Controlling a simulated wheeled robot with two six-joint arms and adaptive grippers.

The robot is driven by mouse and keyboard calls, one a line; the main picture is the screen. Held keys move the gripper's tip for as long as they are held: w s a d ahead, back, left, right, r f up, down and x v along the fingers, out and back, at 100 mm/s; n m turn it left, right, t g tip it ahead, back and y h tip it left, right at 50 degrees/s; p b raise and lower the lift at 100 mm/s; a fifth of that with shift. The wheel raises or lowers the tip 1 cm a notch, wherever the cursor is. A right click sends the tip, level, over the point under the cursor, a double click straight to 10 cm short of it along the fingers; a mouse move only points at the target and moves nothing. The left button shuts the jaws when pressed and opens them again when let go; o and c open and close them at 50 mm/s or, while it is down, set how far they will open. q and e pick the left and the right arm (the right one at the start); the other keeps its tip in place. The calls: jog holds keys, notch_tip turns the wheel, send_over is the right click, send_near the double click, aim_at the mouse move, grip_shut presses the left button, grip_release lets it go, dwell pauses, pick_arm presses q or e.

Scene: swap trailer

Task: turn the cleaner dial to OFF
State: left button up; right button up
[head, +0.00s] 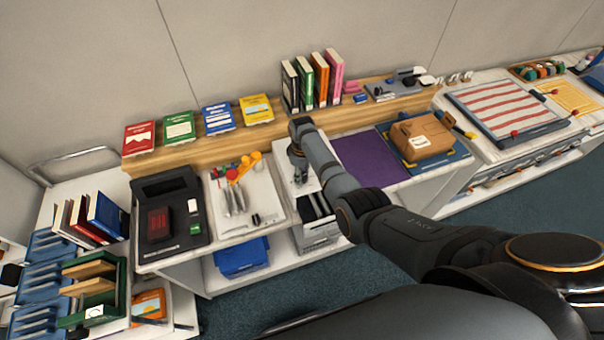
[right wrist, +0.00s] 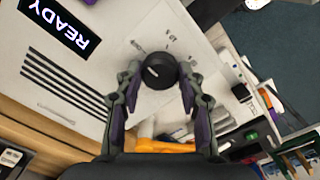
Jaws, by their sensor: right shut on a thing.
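The cleaner dial (right wrist: 159,71) is a round black knob with a short white pointer line, on a white panel in the right wrist view. Small printed labels surround it, too blurred and turned to read. My right gripper (right wrist: 160,74) has its two fingers on opposite sides of the dial and is shut on it. In the head view my right gripper (head: 299,172) reaches down over the white cleaner (head: 283,155); the dial is hidden there. My left gripper is not in view.
A READY display (right wrist: 62,24) and dark vent slots (right wrist: 65,85) are on the same panel. A tray with tools (head: 240,205) stands left of the cleaner, and a purple mat (head: 368,160) lies to its right. Books (head: 312,82) stand on the shelf behind.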

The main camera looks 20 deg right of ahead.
jog(key=o, duration=1.2)
notch_tip(320, 180, up, 12)
